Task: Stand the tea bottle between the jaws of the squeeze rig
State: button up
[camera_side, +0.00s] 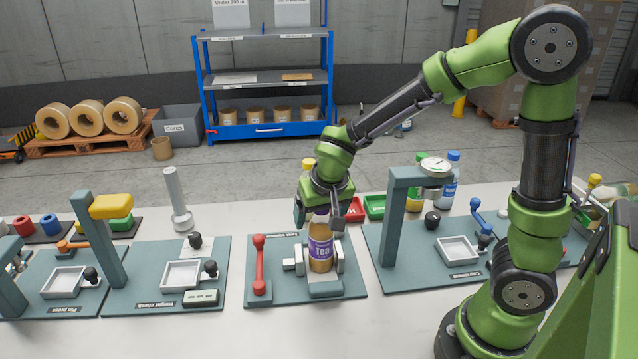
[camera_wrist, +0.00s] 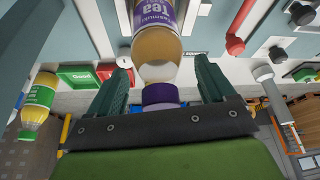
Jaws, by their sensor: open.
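The tea bottle (camera_side: 320,250), amber with a purple label, stands upright on the squeeze rig (camera_side: 279,289) between its pale grey jaws. In the side view I cannot tell whether the jaws touch it. My gripper (camera_side: 323,213) is at the bottle's top, pointing down. In the wrist view the open fingers (camera_wrist: 162,78) are on either side of the purple cap (camera_wrist: 160,95), with a gap on both sides. The bottle's body (camera_wrist: 157,42) shows beyond them. The rig's red lever (camera_side: 259,264) stands at its left; it also shows in the wrist view (camera_wrist: 236,44).
A gauge stand (camera_side: 391,225) rises right of the rig, and a height check station (camera_side: 222,250) lies to its left. Behind are red (camera_side: 355,210) and green (camera_side: 375,206) trays and a blue-capped bottle (camera_side: 451,176). Bare white table lies in front.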

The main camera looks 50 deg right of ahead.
jog(key=v, duration=1.2)
jog(key=s+a+r+n+t+y, duration=0.1)
jog(key=s+n+t+y, duration=0.1)
jog(key=s, duration=0.7)
jog(key=shift+s+a+r+t+y, duration=0.3)
jog(key=shift+t+y, duration=0.4)
jog(key=shift+y, duration=0.5)
jog(key=shift+c, duration=0.2)
